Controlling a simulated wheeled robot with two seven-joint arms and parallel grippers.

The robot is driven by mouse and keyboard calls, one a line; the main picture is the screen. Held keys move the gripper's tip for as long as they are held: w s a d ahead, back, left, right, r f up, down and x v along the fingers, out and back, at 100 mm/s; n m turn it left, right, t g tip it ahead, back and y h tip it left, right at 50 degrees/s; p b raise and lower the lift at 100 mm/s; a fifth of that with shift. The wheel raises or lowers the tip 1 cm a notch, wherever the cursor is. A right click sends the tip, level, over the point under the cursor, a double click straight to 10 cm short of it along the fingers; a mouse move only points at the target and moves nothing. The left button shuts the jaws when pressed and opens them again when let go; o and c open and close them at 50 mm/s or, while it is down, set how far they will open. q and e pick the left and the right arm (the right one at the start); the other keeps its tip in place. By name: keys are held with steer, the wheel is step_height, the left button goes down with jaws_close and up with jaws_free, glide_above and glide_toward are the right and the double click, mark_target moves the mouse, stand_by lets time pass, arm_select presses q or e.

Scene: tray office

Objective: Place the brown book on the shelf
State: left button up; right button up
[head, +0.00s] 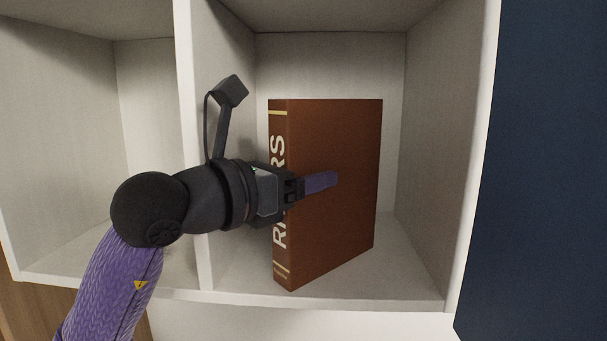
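The brown book (340,225) is upright inside the right compartment of the white shelf (420,290). Its spine, with white letters and gold bands, faces front left, and its front cover faces right. Its lower edge is at or just above the compartment floor; I cannot tell if it touches. My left gripper (318,183) reaches in from the left across the spine. One purple finger lies along the front cover, and the other finger is hidden behind the book. The gripper appears shut on the book. My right gripper is not in view.
A white divider (191,120) stands left of the book, with an empty compartment (60,130) beyond it. The right side wall (435,140) is apart from the book, with free floor between. A dark blue panel (545,150) is at the far right.

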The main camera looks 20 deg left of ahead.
arm_select(q)
steer(key=shift+r, duration=0.1)
steer(key=shift+r, duration=0.15)
steer(key=b+v, duration=0.5)
steer(key=v, duration=0.7)
steer(key=shift+b, duration=0.35)
